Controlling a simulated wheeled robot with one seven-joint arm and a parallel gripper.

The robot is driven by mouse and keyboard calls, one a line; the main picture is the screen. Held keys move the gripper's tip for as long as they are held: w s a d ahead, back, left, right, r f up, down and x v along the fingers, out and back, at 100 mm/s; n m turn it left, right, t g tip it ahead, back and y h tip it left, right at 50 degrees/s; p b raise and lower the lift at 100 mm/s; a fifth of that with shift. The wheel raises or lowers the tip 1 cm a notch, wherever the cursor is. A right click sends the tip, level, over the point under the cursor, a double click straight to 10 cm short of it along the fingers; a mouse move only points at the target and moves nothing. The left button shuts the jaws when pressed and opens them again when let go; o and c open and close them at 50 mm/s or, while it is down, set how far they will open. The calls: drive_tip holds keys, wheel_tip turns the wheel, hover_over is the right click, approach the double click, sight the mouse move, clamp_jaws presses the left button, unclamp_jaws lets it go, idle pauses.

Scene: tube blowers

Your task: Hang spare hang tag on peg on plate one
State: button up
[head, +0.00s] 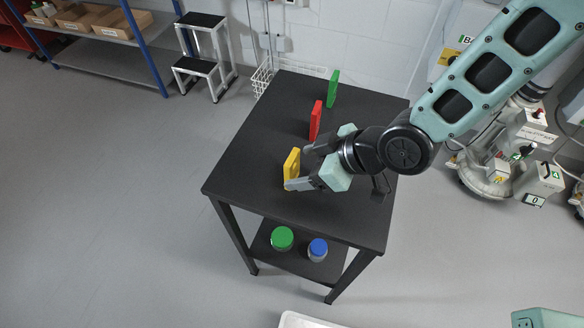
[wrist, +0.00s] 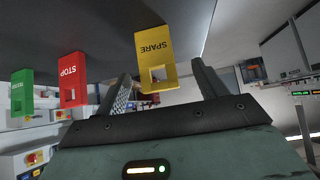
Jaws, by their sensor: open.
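The yellow tag (wrist: 155,48), marked SPARE, stands upright on the black table and has a square hole. It also shows in the head view (head: 292,166). My gripper (head: 297,168) is open, with its fingers to the right of the yellow tag; the near fingertip overlaps the tag's lower edge in the head view. In the wrist view my gripper (wrist: 163,88) has the yellow tag between its two spread fingers, with no clear grip on it.
A red STOP tag (head: 315,121) and a green tag (head: 333,89) stand farther back on the black table (head: 255,150). Green-lidded (head: 282,239) and blue-lidded (head: 318,249) jars sit on its lower shelf. Machines (head: 487,170) stand right of the table. Floor at left is clear.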

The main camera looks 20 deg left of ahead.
sight(293, 167)
drive_tip(key=shift+p+x, duration=0.3)
drive_tip(key=shift+x, duration=2)
drive_tip(key=shift+w, duration=0.2)
drive_tip(key=c, duration=1.1)
drive_tip(key=shift+o, duration=0.2)
drive_tip(key=shift+r, duration=0.1)
